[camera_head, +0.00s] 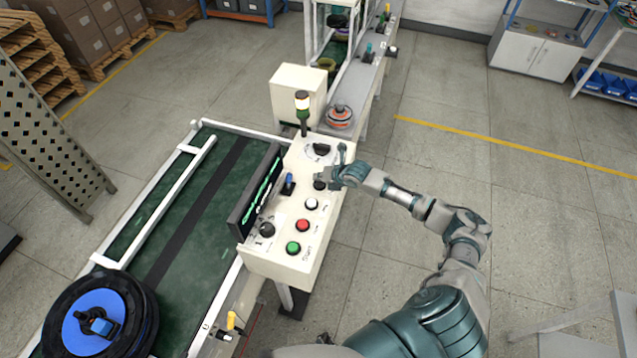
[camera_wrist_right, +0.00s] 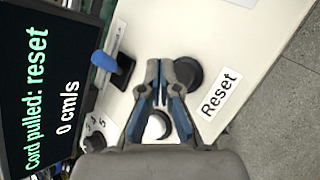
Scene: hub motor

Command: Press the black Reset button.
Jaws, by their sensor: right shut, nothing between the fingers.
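The black Reset button (camera_head: 320,184) is on the sloped cream control panel (camera_head: 262,262), just above the white button. In the wrist view the round black button (camera_wrist_right: 187,74) is beside a label (camera_wrist_right: 219,93) reading "Reset". My right gripper (camera_head: 332,176) is shut and empty over the panel at this button, partly covering it in the head view. In the wrist view its fingertips (camera_wrist_right: 160,66) overlap the button's left edge; I cannot tell whether they touch it. My left gripper is not in view.
The panel also has a white button (camera_head: 311,203), a red button (camera_head: 302,225), a green button (camera_head: 293,248), a blue lever (camera_head: 288,184) and a black knob (camera_head: 267,229). A screen (camera_wrist_right: 40,80) reads "Cord pulled: reset, 0 cm/s". A conveyor (camera_head: 190,215) runs left of the panel.

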